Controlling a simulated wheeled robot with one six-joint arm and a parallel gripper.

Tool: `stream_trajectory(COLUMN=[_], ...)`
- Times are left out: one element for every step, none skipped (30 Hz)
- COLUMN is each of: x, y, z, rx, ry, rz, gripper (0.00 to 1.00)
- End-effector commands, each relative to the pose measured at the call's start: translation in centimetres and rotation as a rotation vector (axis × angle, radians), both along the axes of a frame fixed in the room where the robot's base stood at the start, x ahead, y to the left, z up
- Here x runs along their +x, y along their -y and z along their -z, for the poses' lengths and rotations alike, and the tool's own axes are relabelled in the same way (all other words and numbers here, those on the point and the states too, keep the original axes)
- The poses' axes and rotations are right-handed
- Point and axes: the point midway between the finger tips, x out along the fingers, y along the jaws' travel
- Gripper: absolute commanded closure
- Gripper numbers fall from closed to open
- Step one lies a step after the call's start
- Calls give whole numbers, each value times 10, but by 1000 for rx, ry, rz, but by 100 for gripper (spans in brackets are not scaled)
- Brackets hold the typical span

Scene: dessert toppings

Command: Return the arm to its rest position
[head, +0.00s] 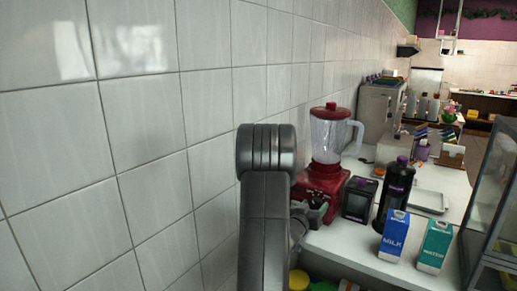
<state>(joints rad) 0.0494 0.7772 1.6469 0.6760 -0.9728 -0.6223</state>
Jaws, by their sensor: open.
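My arm rises in the lower middle of the head view, with a thick dark grey joint at its top, close to the tiled wall. My gripper (312,213) shows only in part, just right of the arm and in front of the red blender base. It is open, and I see nothing held in it. The arm link hides the rest of it. I cannot tell whether it touches the blender (330,140).
White tiles (150,130) line the left. On the white counter (345,240) stand a black box (358,200), a dark bottle (394,190), a milk carton (393,236) and a teal carton (434,247). A glass case (492,205) stands at right.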

Motion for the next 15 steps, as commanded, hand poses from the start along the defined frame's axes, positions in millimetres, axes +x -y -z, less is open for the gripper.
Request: stream_trajectory(x=[0, 0, 0, 0, 0, -3, -6, -8, -11, -12, -14, -15, -15, -15, -16], y=[0, 0, 0, 0, 0, -2, -4, -6, -7, -8, -9, -10, -10, -10, -11], z=[0, 0, 0, 0, 0, 0, 0, 0, 0, 1, 1, 0, 0, 0, 0], rx=[27, 44, 66, 80, 92, 98, 96, 95, 95, 95, 95, 94, 94, 94, 94], ry=[18, 30, 44, 54, 62, 66, 65, 65, 64, 64, 63, 63, 63, 63, 63], rz=[0, 0, 0, 0, 0, -1, -1, -1, -1, -1, -1, -1, -1, -1, 0], gripper=[41, 41, 41, 41, 41, 41, 41, 41, 41, 41, 41, 41, 41, 41, 41])
